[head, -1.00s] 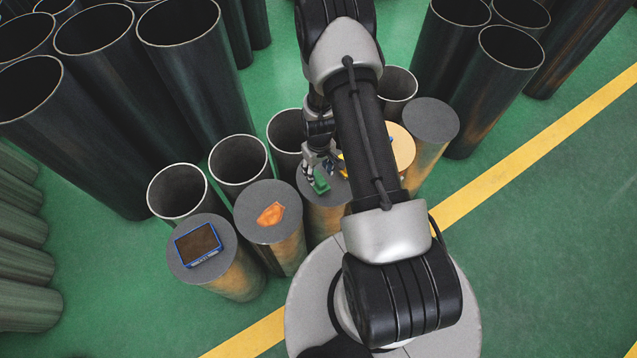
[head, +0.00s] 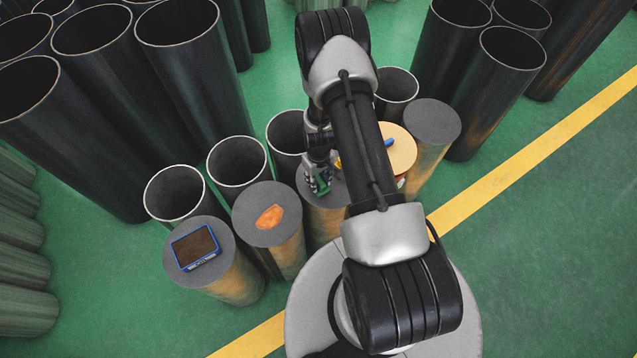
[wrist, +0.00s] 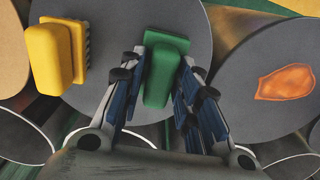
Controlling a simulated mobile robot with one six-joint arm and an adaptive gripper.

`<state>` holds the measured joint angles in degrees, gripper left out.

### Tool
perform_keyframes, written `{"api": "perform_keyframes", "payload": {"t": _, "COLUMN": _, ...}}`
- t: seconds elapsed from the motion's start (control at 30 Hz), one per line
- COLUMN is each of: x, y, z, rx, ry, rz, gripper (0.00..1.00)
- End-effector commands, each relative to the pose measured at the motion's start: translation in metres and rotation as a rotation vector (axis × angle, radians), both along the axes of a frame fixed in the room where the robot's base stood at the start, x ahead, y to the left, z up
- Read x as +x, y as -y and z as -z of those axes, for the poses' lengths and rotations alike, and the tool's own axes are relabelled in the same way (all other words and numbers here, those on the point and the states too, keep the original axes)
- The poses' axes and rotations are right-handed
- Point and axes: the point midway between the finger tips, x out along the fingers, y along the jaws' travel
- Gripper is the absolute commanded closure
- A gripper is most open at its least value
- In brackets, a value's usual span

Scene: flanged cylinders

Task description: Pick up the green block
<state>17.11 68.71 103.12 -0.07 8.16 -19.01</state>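The green block (wrist: 165,72) stands on the grey top of a cylinder (wrist: 205,35). It shows between the two fingers of my gripper (wrist: 163,75) in the wrist view, one finger on each side and very close to it. I cannot tell whether both fingers press on it. In the head view the green block (head: 323,187) is partly covered by my gripper (head: 318,180), which is down at the cylinder top.
A yellow block (wrist: 55,55) stands on the same top, left in the wrist view. Neighbouring cylinders carry an orange piece (head: 270,217) and a blue-framed tray (head: 197,247). A blue item (head: 389,143) lies on a tan top. Open pipes (head: 237,160) stand behind.

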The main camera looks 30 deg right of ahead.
Motion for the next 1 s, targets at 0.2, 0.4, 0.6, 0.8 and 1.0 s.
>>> {"api": "perform_keyframes", "payload": {"t": 0.2, "x": 0.0, "y": 0.0, "z": 0.0, "rx": 0.0, "ry": 0.0, "rz": 0.0, "gripper": 0.88}}
{"api": "perform_keyframes", "payload": {"t": 0.4, "x": 0.0, "y": 0.0, "z": 0.0, "rx": 0.0, "ry": 0.0, "rz": 0.0, "gripper": 1.0}}
{"api": "perform_keyframes", "payload": {"t": 0.6, "x": 0.0, "y": 0.0, "z": 0.0, "rx": 0.0, "ry": 0.0, "rz": 0.0, "gripper": 1.0}}
{"api": "perform_keyframes", "payload": {"t": 0.8, "x": 0.0, "y": 0.0, "z": -0.005, "rx": 0.0, "ry": 0.0, "rz": 0.0, "gripper": 1.0}}
{"api": "perform_keyframes", "payload": {"t": 1.0, "x": 0.001, "y": 0.0, "z": -0.031, "rx": -0.001, "ry": 0.003, "rz": 0.0, "gripper": 1.0}}
